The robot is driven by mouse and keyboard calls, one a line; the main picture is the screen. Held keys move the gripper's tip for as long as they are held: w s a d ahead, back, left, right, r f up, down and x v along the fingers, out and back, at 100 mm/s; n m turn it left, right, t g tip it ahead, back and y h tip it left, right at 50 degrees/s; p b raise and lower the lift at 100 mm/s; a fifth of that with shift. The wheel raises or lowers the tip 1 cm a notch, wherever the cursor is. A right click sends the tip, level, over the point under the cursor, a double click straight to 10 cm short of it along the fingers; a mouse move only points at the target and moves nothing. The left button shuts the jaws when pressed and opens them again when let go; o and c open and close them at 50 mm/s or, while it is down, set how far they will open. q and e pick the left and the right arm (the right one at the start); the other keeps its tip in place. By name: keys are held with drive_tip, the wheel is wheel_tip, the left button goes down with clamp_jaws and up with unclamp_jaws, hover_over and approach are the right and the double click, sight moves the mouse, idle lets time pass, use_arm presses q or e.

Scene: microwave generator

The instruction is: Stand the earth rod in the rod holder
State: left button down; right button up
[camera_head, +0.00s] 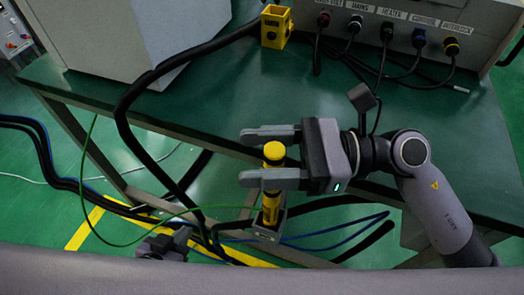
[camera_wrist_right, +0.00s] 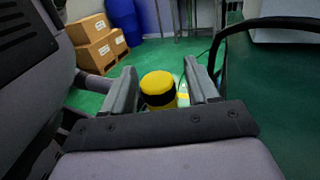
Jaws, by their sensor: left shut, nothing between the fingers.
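The yellow earth rod (camera_head: 270,209) stands upright with its lower end in a grey bracket (camera_head: 266,232) at the table's front side; the bracket looks like the rod holder. A thin green cable runs to the rod. My right gripper (camera_head: 243,157) is open, with one finger on each side of the rod's yellow top. In the right wrist view, the yellow cap with its black band (camera_wrist_right: 158,88) shows between the fingers, with gaps beside it. My left gripper (camera_head: 165,246) is low at the left, shut and empty, away from the rod.
The green table (camera_head: 220,105) carries a grey connector panel (camera_head: 400,20) with several plugged cables and a yellow box-like socket (camera_head: 275,38). A thick black cable (camera_head: 125,110) loops over the table's front edge. Cables cross the floor below. Cardboard boxes (camera_wrist_right: 95,45) and blue drums stand farther off.

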drive_tip(key=shift+w+d+f, duration=0.1)
drive_tip(key=shift+d, duration=0.4)
drive_tip(key=d+b, duration=0.1)
drive_tip(key=d, duration=0.5)
drive_tip(key=shift+w, duration=0.2)
drive_tip(key=shift+s, duration=0.1)
idle(0.3)
